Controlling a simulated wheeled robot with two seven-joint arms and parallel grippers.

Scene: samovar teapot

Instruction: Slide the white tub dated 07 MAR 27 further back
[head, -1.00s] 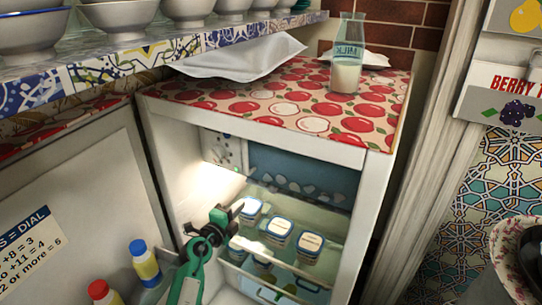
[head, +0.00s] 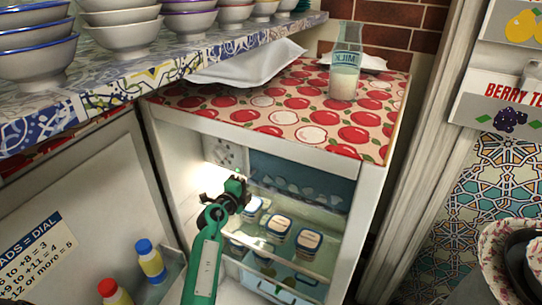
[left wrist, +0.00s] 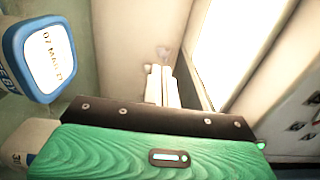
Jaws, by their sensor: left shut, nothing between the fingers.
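The white tub with blue edges whose lid reads 07 MAR (left wrist: 48,55) shows at the upper left of the left wrist view. It appears to be the leftmost tub (head: 253,209) on the fridge's glass shelf in the head view, partly hidden by my gripper. My left gripper (head: 238,190) is inside the fridge, beside that tub on its left. Its pale fingers (left wrist: 162,86) are shut and empty, pointing towards the fridge wall, with a gap between them and the tub. My right gripper is not in view.
Two similar tubs, the middle one (head: 279,226) and the right one (head: 308,242), stand to the right on the shelf. More tubs sit below. The fridge's left wall with a bright lamp is close to my gripper. The open door (head: 90,205) is at left.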

